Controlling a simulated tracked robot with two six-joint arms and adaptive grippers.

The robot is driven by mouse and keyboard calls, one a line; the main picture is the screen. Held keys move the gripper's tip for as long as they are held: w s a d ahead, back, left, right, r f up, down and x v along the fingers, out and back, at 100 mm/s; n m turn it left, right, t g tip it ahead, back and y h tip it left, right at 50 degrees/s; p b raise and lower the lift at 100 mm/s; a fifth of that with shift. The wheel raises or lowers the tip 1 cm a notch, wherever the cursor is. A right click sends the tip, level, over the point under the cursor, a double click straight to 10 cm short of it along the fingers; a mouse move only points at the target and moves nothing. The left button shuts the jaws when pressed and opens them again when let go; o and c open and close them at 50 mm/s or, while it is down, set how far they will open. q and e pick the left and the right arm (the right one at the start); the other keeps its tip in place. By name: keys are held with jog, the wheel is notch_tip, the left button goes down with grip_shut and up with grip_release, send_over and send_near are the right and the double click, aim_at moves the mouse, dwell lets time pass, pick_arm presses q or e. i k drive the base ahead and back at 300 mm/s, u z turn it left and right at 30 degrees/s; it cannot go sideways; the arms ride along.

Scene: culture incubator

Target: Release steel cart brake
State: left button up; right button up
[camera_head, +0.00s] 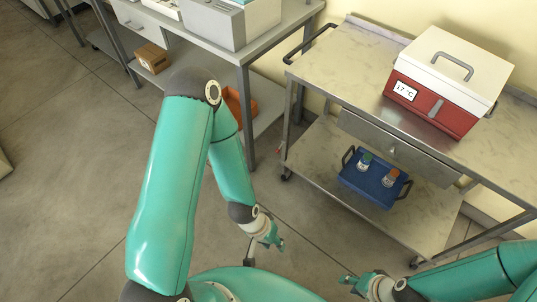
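The steel cart (345,75) stands against the wall at the right, with a handle (310,43) on its left end and a lower shelf (325,150). A dark caster (286,173) shows under its left leg, and another caster (414,262) shows near the front right. My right gripper (348,285) is open and empty at the bottom edge, left of the front right caster.
A red and white box (432,103) marked 17 °C sits on the cart top. A blue caddy (374,186) with small bottles stands on the lower shelf. A grey bench (270,45) is at the left of the cart. Bare floor (60,190) lies at the left.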

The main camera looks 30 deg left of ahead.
aim_at(277, 150)
jog(key=u, duration=0.05)
jog(key=k, duration=0.6)
jog(key=u, duration=0.65)
jog(key=k, duration=0.6)
jog(key=u, duration=0.5)
jog(key=i, duration=1.75)
jog(key=z, duration=0.4)
